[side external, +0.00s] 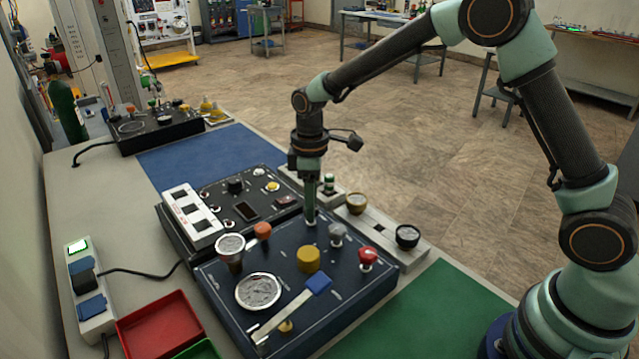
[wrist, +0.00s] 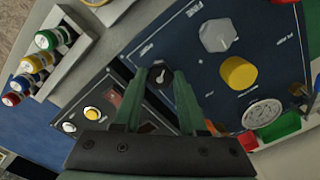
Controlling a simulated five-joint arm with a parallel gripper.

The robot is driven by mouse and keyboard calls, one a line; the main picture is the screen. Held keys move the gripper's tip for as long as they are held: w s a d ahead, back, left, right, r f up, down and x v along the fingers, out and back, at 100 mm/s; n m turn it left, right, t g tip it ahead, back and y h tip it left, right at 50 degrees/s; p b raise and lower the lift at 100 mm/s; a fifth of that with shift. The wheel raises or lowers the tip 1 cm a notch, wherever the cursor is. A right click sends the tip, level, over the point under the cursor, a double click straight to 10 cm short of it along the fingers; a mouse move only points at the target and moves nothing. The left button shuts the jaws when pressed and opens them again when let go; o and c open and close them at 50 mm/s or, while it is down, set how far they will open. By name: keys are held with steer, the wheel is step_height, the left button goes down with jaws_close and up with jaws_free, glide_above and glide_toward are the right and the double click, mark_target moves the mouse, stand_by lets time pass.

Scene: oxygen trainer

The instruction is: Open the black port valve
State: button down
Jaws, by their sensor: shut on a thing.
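The black port valve (wrist: 159,75) is a small dark knob with a white pointer mark on the navy panel (side external: 232,308). It shows in the wrist view between the two green fingers of my gripper (wrist: 158,82). My gripper is shut on it. In the side view my gripper (side external: 311,218) points straight down at the far edge of the navy panel, and the knob is hidden behind the fingertips.
Close by are a grey knob (side external: 337,234), a yellow knob (side external: 308,259), a red knob (side external: 368,257) and an orange knob (side external: 262,230). A blue-ended lever (side external: 318,285) and a gauge (side external: 258,291) lie nearer. A black switch panel (side external: 236,187) adjoins the far side.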

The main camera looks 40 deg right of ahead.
steer(key=shift+r, duration=0.1)
steer(key=shift+c, duration=2.3)
jaws_free()
step_height(320, 180, up, 12)
